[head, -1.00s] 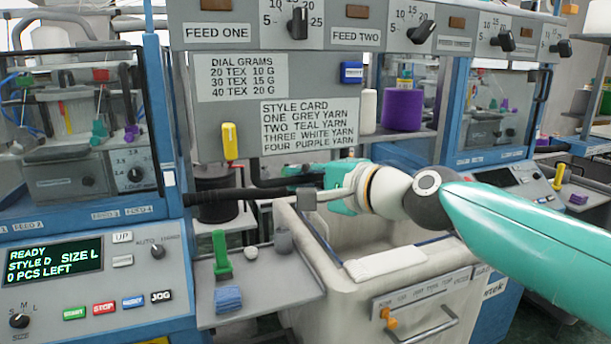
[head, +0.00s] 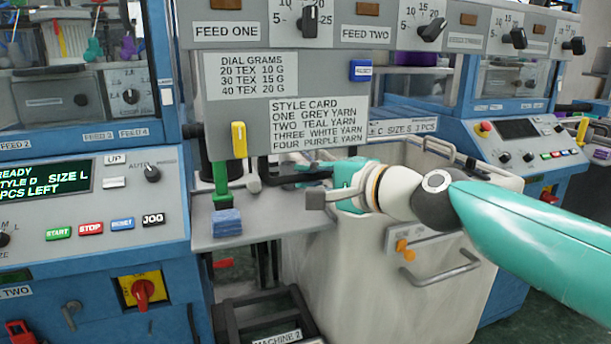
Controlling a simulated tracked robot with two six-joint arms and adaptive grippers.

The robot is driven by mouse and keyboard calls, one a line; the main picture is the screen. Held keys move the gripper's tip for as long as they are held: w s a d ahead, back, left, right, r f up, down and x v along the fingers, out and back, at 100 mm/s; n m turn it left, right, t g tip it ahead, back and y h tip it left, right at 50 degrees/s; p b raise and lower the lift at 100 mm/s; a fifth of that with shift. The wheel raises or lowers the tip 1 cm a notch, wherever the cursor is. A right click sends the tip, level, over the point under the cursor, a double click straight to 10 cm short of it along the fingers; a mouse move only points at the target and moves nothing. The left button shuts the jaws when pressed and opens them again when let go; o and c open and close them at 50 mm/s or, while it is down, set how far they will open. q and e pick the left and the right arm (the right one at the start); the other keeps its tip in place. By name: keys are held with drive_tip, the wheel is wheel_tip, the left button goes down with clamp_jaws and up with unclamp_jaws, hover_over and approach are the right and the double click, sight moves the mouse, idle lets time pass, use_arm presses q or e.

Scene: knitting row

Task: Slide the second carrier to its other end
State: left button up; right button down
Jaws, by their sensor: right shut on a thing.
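Several carriers with coloured knobs show behind the window of the left machine at the upper left, cut by the picture's top edge. A green knob (head: 93,50) and a purple knob (head: 128,46) stand out there. I cannot tell which is the second carrier. My right gripper (head: 290,174), dark with a teal body, lies below the style card, above the shelf's right end. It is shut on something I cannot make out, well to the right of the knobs. Its fingertips are partly hidden. My left gripper is not in view.
The shelf (head: 270,226) holds a green tool (head: 221,185), a small grey object (head: 254,184) and a blue block (head: 227,222). A yellow tool (head: 239,140) shows against the style card panel (head: 228,118). A pale bin (head: 345,270) stands below my right arm. A control panel (head: 90,205) is at left.

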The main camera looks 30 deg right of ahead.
wheel_tip(320, 180, down, 19)
drive_tip(key=b, duration=1.6)
drive_tip(key=shift+a, duration=0.1)
drive_tip(key=c, duration=1.1)
unclamp_jaws()
drive_tip(key=shift+c, duration=0.2)
drive_tip(key=shift+r, duration=0.15)
drive_tip(key=v, duration=1.2)
